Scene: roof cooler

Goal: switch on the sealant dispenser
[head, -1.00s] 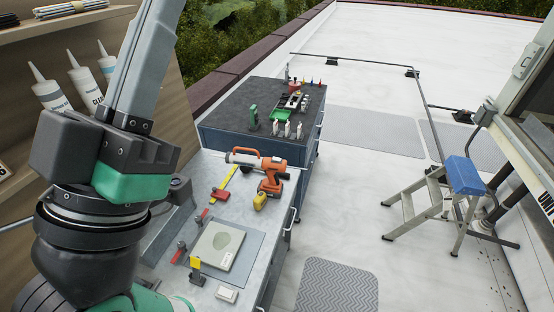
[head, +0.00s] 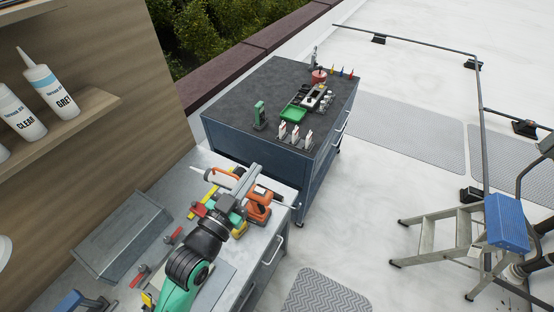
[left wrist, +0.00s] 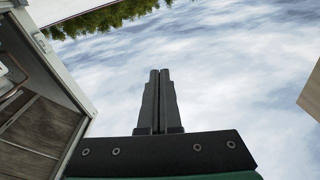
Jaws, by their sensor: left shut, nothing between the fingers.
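The orange sealant dispenser (head: 263,195) lies on the metal workbench (head: 288,187) in the head view, with its pale nozzle pointing left. My left gripper (head: 254,171) stands in front of it and covers its middle part. Its switch cannot be made out. The left gripper is shut with nothing in it. In the left wrist view, its two dark fingers (left wrist: 158,72) lie together and point up against a cloudy sky. I cannot tell the gap between gripper and dispenser, but no contact shows. My right gripper is in neither view.
A dark-topped blue cabinet (head: 230,142) stands behind the bench, with a green tray (head: 293,113) and small tools. A grey open bin (head: 122,240) and red clamps lie left. A shelf (head: 85,118) holds sealant cartridges. A step ladder (head: 440,235) stands right on the roof.

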